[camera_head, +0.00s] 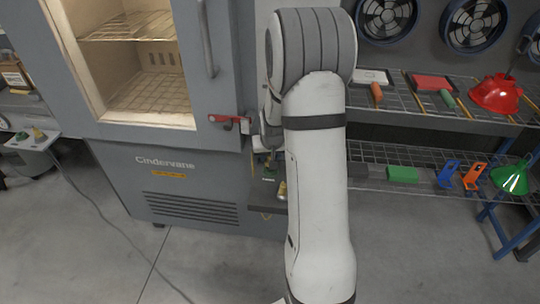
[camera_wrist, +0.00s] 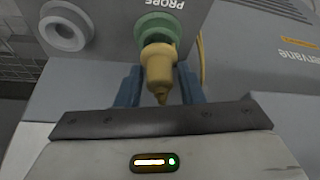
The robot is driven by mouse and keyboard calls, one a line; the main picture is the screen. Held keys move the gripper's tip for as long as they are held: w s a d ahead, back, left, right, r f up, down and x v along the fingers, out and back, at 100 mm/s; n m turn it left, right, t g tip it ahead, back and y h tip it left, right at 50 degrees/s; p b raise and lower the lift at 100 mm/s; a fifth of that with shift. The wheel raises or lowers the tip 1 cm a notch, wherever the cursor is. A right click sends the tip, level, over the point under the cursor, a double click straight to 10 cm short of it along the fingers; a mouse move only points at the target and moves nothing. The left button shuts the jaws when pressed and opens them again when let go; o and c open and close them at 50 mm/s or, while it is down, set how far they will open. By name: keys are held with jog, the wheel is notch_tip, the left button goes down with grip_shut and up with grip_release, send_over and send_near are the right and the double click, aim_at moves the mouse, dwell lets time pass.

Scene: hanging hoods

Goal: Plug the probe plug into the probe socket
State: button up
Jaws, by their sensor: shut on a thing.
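In the wrist view the probe plug (camera_wrist: 159,68) is a tan-yellow stepped piece with a narrow tail. My gripper (camera_wrist: 158,86) is shut on it, with a blue finger on each side. The probe socket (camera_wrist: 157,25) is a green ring on a grey panel, beneath the upside-down word PROBE. The plug's far end overlaps the lower part of this ring; I cannot tell whether it has entered. In the head view my arm hides the gripper. A small green part (camera_head: 269,175) and a yellow part (camera_head: 282,189) show low beside the arm, at the oven's right side.
A grey ring fitting (camera_wrist: 66,29) sits left of the socket. A yellow cable (camera_wrist: 201,60) runs at the right. The oven (camera_head: 165,165), marked Cindervane, has a red latch (camera_head: 230,121). Wire shelves (camera_head: 410,120) with funnels and tools stand to the right. A thin cable (camera_head: 110,230) crosses the floor.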

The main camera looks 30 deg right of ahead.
jog(key=shift+f+b, duration=0.55)
jog(key=shift+f, duration=0.15)
jog(key=o, duration=1.1)
jog(key=shift+p+v, duration=0.35)
jog(key=shift+v, duration=3.55)
jog(key=s+a+r+n+p, duration=0.1)
jog(key=s+a+r+p, duration=0.2)
jog(key=s+a+r, duration=0.2)
jog(key=s+a+r+n+g+y+p, duration=0.1)
jog(key=s+a+r, duration=0.4)
jog(key=s, duration=0.5)
jog(key=s+a+r+n+p, duration=0.1)
jog(key=s+a+r+p, duration=0.3)
jog(key=s+r, duration=0.4)
jog(key=shift+s+a+r+n+g+p, duration=0.15)
jog(key=shift+a+r+n+g+p, duration=0.2)
jog(key=shift+a+r, duration=0.35)
